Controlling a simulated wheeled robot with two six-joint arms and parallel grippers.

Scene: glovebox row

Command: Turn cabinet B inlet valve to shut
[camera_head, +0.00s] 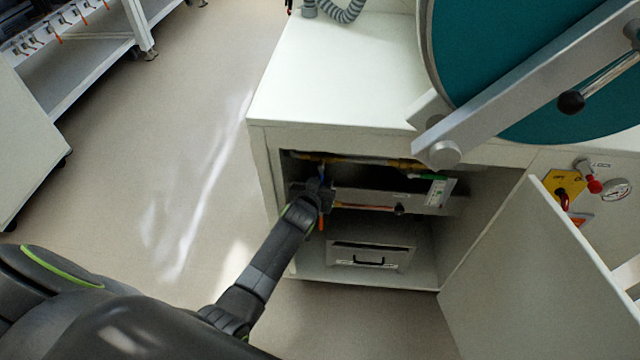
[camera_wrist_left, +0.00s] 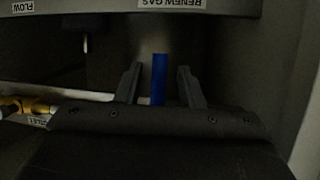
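A blue valve handle (camera_wrist_left: 159,80) stands between the two fingers of my left gripper (camera_wrist_left: 159,84) in the left wrist view, with a gap on each side. The fingers are apart. In the head view my left gripper (camera_head: 318,188) reaches into the open cabinet (camera_head: 262,180), at the left end of the pipework. A bit of blue (camera_head: 321,171) shows just above it. The valve body is mostly hidden by the gripper. A brass fitting (camera_wrist_left: 28,104) with a partly hidden label lies to the left in the wrist view. My right gripper is not in view.
A yellow pipe (camera_head: 400,163) runs along the cabinet top. Below are a grey panel (camera_head: 362,195), a red-tipped rod with a dark knob (camera_head: 399,210) and a drawer with a black handle (camera_head: 368,261). The cabinet door (camera_head: 535,270) stands open at right. The floor at left is clear.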

